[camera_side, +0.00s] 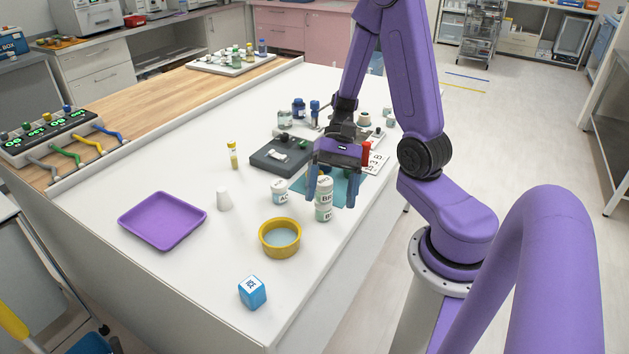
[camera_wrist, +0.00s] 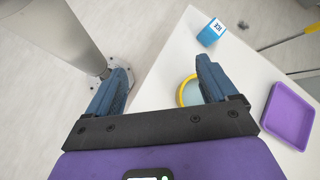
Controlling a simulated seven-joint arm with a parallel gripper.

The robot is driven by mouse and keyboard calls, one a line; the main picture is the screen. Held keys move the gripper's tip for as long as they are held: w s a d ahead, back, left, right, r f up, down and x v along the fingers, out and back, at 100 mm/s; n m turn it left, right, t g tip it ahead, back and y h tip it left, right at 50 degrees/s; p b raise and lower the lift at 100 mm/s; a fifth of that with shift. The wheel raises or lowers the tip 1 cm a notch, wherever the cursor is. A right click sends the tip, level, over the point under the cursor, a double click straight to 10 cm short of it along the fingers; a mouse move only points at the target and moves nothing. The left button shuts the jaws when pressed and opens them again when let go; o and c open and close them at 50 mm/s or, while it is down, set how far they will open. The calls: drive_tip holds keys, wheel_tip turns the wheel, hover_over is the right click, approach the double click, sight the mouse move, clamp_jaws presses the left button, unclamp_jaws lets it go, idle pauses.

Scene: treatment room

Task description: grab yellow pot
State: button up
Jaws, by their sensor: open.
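The yellow pot (camera_side: 281,252) is a low round dish with a yellow wall and a pale blue-grey inside. It stands upright on the white table near the right edge. In the wrist view the pot (camera_wrist: 181,94) is partly hidden behind my right-hand finger. My gripper (camera_side: 332,198) is open, fingers pointing down, above the table and farther back than the pot. In the wrist view my gripper (camera_wrist: 163,70) has its fingers wide apart with nothing held between them. The pot lies off to the right of the gap's middle there.
White labelled jars (camera_side: 324,198) stand by my fingers, some stacked. A blue box (camera_side: 252,292) stands in front of the pot. A dark block (camera_side: 281,157) sits behind. The table's front area is mostly clear.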

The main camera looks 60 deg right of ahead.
drive_tip(key=s+d+f+m+t+h, duration=0.1)
drive_tip(key=d+f+m+t+h, duration=0.25)
drive_tip(key=d+m+t, duration=0.75)
drive_tip(key=s+d+f+m+t+h, duration=0.1)
drive_tip(key=d+f+m+t+h, duration=0.3)
drive_tip(key=d+m, duration=0.85)
drive_tip(key=w+a+f+m, duration=0.1)
drive_tip(key=w, duration=0.2)
drive_tip(key=w+a+f+m+t, duration=0.1)
drive_tip(key=w, duration=0.3)
drive_tip(key=w+a+f+m+h, duration=0.1)
drive_tip(key=w, duration=0.3)
drive_tip(key=shift+w+a+f, duration=0.1)
drive_tip(key=shift+a+f, duration=0.25)
drive_tip(key=shift+a, duration=0.05)
drive_tip(key=shift+d+x, duration=0.2)
drive_tip(key=shift+x, duration=2.6)
drive_tip(key=shift+r, duration=0.1)
drive_tip(key=c, duration=1.1)
